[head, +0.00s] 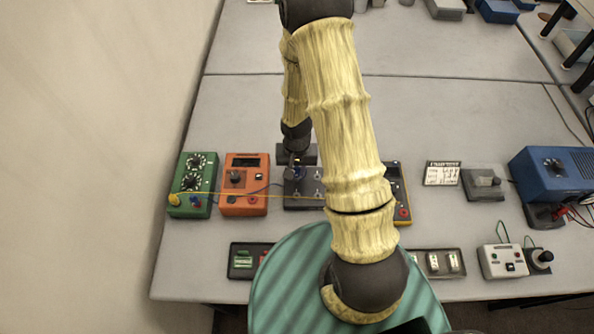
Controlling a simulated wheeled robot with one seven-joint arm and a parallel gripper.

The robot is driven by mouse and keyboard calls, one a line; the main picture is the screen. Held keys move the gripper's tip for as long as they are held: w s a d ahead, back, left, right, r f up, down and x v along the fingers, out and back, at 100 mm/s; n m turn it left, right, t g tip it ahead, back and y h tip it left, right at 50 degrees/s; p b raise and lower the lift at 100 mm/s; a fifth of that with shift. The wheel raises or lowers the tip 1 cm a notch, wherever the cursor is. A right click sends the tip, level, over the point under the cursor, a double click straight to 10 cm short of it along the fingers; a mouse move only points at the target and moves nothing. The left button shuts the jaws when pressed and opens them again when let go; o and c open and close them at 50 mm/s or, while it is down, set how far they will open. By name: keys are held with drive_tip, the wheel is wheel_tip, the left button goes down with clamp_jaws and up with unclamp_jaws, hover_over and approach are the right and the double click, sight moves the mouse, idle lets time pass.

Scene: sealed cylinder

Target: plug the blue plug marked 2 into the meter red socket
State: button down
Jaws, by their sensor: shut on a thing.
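My gripper (298,163) points down over a dark block with several pale posts (304,195), left of my arm. Its jaws are small and dark here; they are shut on a small blue thing (299,173), which looks like the blue plug. Its mark is too small to read. I cannot tell whether it touches the block. A yellow-edged dark meter (402,193) lies right of my arm, partly hidden by it. A red socket (403,212) shows near its front end.
A blue supply (556,178) stands far right. The table behind is mostly clear.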

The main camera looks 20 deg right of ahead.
sight(297, 168)
drive_tip(key=shift+r+p, duration=1.95)
drive_tip(key=shift+r, duration=0.65)
drive_tip(key=shift+f, duration=0.1)
